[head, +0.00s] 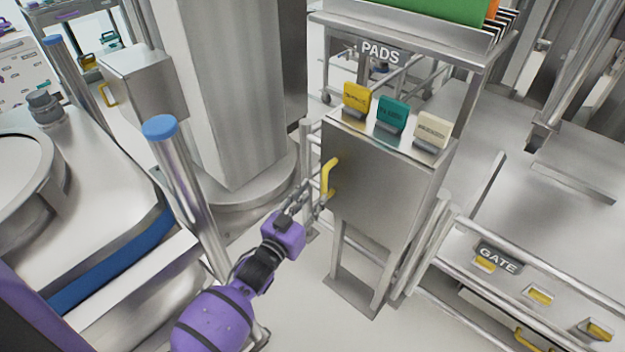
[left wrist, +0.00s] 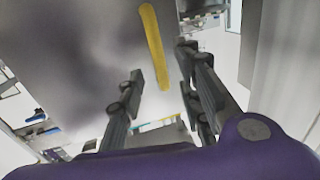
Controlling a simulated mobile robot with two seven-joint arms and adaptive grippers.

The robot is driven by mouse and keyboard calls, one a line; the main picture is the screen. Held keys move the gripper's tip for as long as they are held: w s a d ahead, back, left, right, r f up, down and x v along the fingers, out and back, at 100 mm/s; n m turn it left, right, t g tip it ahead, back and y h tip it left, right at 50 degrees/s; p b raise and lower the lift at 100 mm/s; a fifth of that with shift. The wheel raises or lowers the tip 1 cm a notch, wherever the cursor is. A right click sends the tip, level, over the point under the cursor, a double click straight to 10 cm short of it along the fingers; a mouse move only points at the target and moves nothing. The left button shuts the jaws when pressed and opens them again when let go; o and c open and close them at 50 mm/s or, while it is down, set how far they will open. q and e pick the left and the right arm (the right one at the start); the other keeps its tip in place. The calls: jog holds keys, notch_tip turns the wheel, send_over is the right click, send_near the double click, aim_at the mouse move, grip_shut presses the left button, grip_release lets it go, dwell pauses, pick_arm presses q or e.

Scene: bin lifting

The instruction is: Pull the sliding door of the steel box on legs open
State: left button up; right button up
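The steel box on legs (head: 375,190) stands right of centre in the head view, with a flat front door. A yellow upright handle (head: 329,176) is fixed near the door's left edge. My left gripper (head: 316,192) is at this handle, coming from the lower left. In the left wrist view the handle (left wrist: 153,45) runs between my two spread fingers (left wrist: 163,72), with room visible on both sides. The left gripper is open and appears not to grip the handle. The door looks closed in front. My right gripper is not in view.
Yellow, green and cream tags (head: 392,116) stand on top of the box. A shelf marked PADS (head: 380,53) is behind it. A steel column (head: 232,90) and a blue-capped post (head: 180,170) are to the left. A railing marked GATE (head: 498,260) is to the right.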

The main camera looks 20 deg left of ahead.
aim_at(323, 185)
pick_arm(q)
jog(key=shift+w+d+r, duration=0.1)
jog(key=shift+w+d, duration=0.05)
jog(key=shift+w, duration=0.5)
jog(key=shift+w+d, duration=0.1)
jog(key=shift+w, duration=0.5)
jog(key=w, duration=0.3)
jog(key=shift+w+d, duration=0.3)
jog(key=shift+w, duration=0.45)
grip_shut()
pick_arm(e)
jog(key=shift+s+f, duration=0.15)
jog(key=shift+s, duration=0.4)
